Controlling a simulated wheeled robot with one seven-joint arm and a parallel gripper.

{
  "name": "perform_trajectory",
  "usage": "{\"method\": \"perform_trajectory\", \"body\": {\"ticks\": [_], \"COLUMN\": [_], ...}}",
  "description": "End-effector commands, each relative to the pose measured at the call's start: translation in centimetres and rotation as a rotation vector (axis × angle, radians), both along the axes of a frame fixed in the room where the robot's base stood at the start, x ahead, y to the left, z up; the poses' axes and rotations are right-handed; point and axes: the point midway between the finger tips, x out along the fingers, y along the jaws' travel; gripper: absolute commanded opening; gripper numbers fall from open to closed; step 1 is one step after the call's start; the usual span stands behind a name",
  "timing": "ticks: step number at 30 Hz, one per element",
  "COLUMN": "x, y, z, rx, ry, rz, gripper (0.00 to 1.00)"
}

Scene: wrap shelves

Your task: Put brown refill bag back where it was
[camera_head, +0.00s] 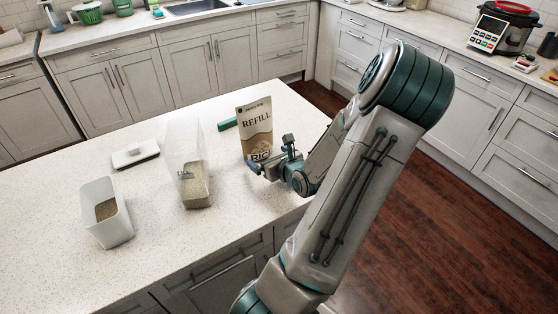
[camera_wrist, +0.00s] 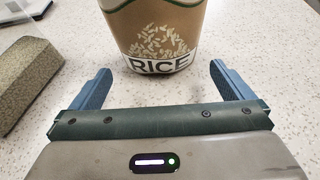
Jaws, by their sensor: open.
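The brown refill bag (camera_head: 255,125) stands upright on the white speckled island counter. Its label reads REFILL and RICE. My gripper (camera_head: 270,160) is at the bag's near side, low over the counter, partly in front of the bag's lower part. In the wrist view the bag's base (camera_wrist: 160,45) stands ahead, between and just beyond the open fingers of my gripper (camera_wrist: 160,80). The fingers do not appear to touch it. The bag's top is outside the wrist view.
A clear container with grain (camera_head: 196,185) stands left of the bag; its filled part shows in the wrist view (camera_wrist: 28,80). A white bin with brown contents (camera_head: 107,212) is further left. A white flat item (camera_head: 135,154) and a green item (camera_head: 228,123) lie behind. The counter's front left is clear.

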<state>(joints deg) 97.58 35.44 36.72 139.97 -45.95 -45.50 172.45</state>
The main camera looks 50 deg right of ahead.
Motion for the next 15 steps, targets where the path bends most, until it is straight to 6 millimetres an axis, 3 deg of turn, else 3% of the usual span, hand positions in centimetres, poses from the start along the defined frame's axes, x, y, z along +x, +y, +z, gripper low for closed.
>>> {"method": "perform_trajectory", "body": {"ticks": [7, 15], "x": [-3.5, -5.3], "y": [1.1, 1.7], "z": [1.7, 2.4], "rx": [0.0, 0.0], "ry": [0.001, 0.0], "rz": [-0.002, -0.001], "gripper": [1.0, 1.0]}}
